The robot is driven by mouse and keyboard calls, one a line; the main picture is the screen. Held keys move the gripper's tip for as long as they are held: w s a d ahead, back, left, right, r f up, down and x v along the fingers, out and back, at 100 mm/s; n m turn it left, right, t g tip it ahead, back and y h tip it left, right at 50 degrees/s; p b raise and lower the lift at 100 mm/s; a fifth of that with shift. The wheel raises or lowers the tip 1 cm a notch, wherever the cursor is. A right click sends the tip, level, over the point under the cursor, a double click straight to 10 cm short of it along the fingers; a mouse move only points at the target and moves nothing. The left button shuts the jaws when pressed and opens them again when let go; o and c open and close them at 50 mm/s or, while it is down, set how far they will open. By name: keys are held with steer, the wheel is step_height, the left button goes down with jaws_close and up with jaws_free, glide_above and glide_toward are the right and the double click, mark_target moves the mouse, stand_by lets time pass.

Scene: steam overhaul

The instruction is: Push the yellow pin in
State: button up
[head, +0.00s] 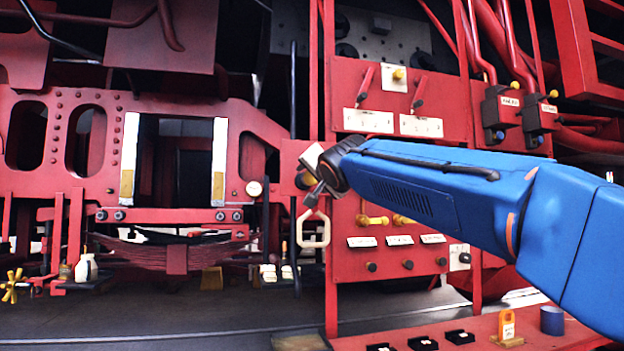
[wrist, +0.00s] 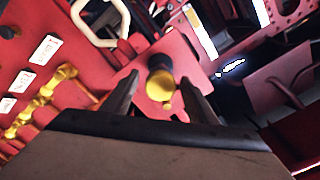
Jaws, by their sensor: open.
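A yellow pin (wrist: 161,88) with a dark collar stands out from a small red plate (wrist: 150,108) in the wrist view. It shows end-on between the two fingers of my gripper (wrist: 160,79), with gaps on both sides. My gripper is open, and the picture does not show how far the fingertips are from the pin. In the head view my gripper (head: 312,193) is at the left edge of the red control panel (head: 345,272). It hides the pin there.
A cream loop handle (head: 313,229) hangs just below my gripper; it also shows in the wrist view (wrist: 100,40). Yellow handles (head: 372,220) and white labels are to the right on the panel. A red shelf (head: 470,330) holds small black boxes and a blue cup (head: 552,320).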

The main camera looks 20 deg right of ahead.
jaws_close()
steer(key=shift+w, duration=2.45)
jaws_free()
steer(key=shift+w, duration=0.1)
steer(key=s, duration=1.7)
steer(key=shift+s, duration=0.25)
